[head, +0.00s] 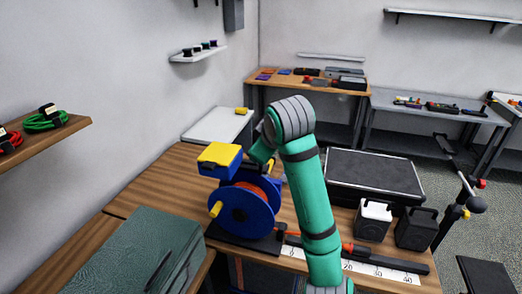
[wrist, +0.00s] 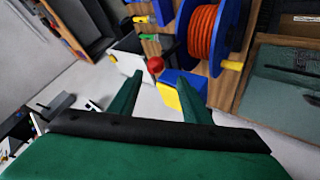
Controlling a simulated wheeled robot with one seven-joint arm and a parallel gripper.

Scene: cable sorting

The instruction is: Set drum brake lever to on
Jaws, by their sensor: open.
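The cable drum has blue flanges (head: 240,210) and stands on a black base on the wooden bench. Its orange cable shows in the wrist view (wrist: 202,32), at upper right. A red ball knob (wrist: 155,65), which looks like the brake lever's end, sits beside the drum, just beyond and between my fingertips. The lever's shaft is mostly hidden, and I cannot tell its setting. My gripper (wrist: 160,80) is open, its two green fingers spread with nothing held. In the head view my gripper is mostly hidden behind my wrist, above the drum.
A blue and yellow block (head: 220,155) is close by the drum top; it also shows near my right finger in the wrist view (wrist: 185,88). A teal case (head: 140,250) lies at front left. A ruler strip (head: 395,273), small speakers (head: 373,220) and a black case (head: 375,172) are right.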

